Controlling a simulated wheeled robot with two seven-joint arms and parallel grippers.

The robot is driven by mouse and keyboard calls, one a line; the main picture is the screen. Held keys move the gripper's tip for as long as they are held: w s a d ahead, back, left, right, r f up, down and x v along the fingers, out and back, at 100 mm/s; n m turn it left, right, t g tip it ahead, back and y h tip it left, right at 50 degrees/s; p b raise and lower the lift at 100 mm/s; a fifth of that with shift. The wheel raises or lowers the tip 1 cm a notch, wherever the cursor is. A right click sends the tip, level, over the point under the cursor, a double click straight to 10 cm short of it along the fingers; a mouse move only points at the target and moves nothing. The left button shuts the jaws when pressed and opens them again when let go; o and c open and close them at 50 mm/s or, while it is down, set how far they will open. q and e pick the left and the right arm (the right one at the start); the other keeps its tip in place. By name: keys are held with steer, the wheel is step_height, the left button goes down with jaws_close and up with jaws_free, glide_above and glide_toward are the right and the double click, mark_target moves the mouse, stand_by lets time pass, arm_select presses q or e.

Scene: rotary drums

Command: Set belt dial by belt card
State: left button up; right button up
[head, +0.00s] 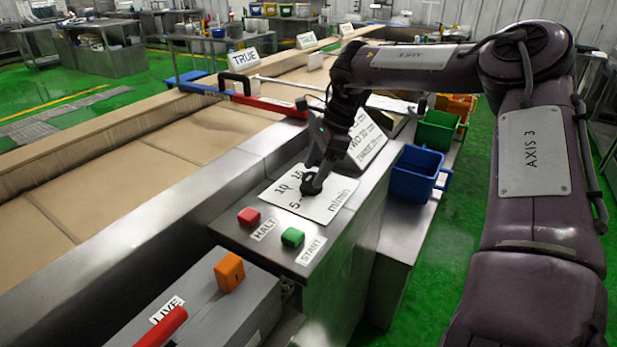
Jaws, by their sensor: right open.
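The belt dial is a white plate (322,206) marked 5, 10, 15 and m/min, set on the steel console. Its dark knob (311,184) sits near the plate's upper part. My right gripper (317,168) reaches down over the knob from above, open; I cannot tell whether its fingers touch it. The knob's pointer is hidden or too small to read. A white tent card (366,143) with printed lines, including "TWO", stands just behind the dial, partly covered by my right arm. My left gripper is not in view.
A red HALT button (249,217) and green START button (292,237) sit in front of the dial. A grey box with an orange block (229,272) and a LIVE label (167,309) is nearer. A blue bin (416,174) and green bin (437,131) stand at right.

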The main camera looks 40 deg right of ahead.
mark_target(312, 176)
steer(key=shift+x, duration=1.45)
steer(key=c, duration=1)
